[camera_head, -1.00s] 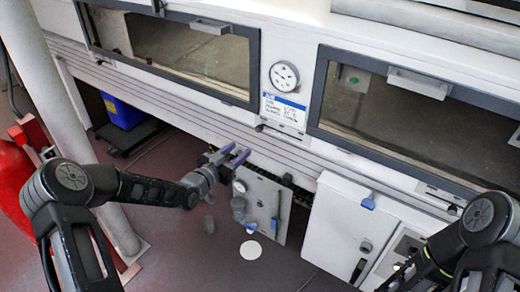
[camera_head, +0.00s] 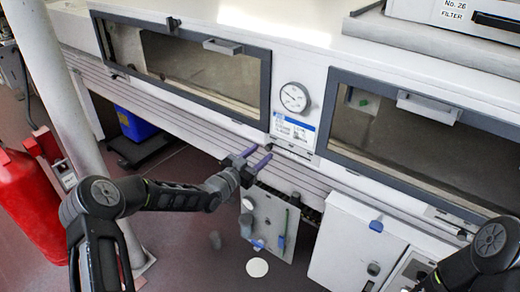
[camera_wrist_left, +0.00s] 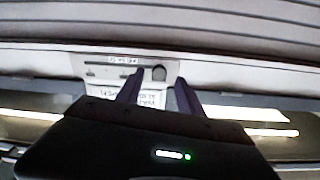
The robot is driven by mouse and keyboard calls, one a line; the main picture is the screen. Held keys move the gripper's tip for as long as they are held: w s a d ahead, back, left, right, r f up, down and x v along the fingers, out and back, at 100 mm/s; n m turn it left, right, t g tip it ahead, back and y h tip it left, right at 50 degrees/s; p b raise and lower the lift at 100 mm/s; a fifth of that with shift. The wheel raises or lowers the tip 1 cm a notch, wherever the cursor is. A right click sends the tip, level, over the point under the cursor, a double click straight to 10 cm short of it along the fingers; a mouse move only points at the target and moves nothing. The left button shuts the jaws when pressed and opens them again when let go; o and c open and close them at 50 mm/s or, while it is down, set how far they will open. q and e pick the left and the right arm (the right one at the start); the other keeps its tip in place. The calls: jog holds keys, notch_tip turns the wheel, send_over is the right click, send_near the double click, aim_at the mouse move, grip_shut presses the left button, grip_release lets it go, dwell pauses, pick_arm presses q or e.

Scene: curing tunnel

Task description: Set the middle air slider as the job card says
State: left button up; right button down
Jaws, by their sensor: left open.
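The job card (camera_head: 293,130), white with a blue header, is on the machine front below a round gauge; its print is too small to read. The middle air slider's plate (camera_head: 291,151) is a narrow strip just under the card, partly hard to make out. In the wrist view the knob appears between the fingertips; contact cannot be told. My right gripper is out of view.
Two dark-framed windows (camera_head: 185,65) (camera_head: 415,130) with handles flank the card. A red extinguisher (camera_head: 28,205) and a pole are at left.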

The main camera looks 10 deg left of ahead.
aim_at(270, 147)
pick_arm(q)
jog(key=shift+x, duration=1.3)
grip_shut()
jog(key=shift+a, duration=0.1)
dwell(0.4)
